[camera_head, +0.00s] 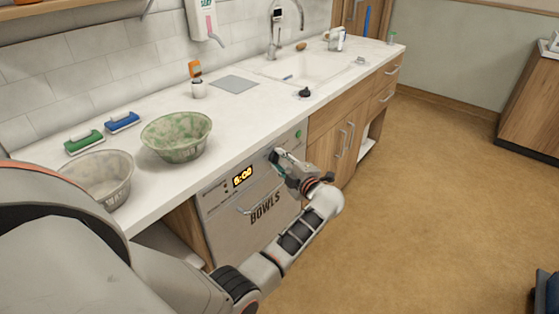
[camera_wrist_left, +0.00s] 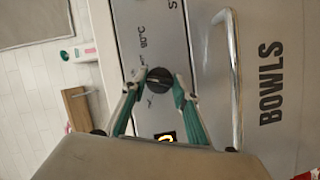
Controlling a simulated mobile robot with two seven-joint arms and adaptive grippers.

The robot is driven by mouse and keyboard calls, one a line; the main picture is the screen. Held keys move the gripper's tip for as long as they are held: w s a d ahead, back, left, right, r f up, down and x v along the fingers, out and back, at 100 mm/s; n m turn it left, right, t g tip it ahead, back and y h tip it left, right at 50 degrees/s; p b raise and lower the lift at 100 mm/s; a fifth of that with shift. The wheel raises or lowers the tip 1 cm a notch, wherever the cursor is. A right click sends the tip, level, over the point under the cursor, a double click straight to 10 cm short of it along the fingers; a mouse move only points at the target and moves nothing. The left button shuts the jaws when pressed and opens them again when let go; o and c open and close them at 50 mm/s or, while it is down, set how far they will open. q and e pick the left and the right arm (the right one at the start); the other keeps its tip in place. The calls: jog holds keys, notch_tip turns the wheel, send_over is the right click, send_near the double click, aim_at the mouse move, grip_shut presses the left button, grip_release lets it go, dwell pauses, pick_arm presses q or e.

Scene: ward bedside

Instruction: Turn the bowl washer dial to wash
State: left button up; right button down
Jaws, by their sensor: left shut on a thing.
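The bowl washer (camera_head: 228,222) is the grey front marked BOWLS under the counter, with a lit display and a bar handle. It also shows in the left wrist view (camera_wrist_left: 205,50). My left gripper (camera_head: 278,158) is at the upper right of its front panel. In the left wrist view, the green-sided fingers of this gripper (camera_wrist_left: 159,84) are closed around the black round dial (camera_wrist_left: 158,76), one on each side. Printed marks, including a temperature, lie beside the dial, but I cannot read which one it points to. In the head view the gripper hides the dial. My right gripper is not in view.
A green-patterned bowl (camera_head: 177,137) and a whitish bowl (camera_head: 100,178) stand on the counter (camera_head: 240,118) above the washer. A green button (camera_head: 298,134) sits at the panel's right end. The sink (camera_head: 305,66) is farther back.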

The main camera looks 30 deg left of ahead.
pick_arm(q)
jog(key=shift+f, duration=0.1)
jog(key=o, duration=1.1)
jog(key=shift+d, duration=0.15)
jog(key=v, duration=0.7)
jog(key=shift+s+d, duration=0.15)
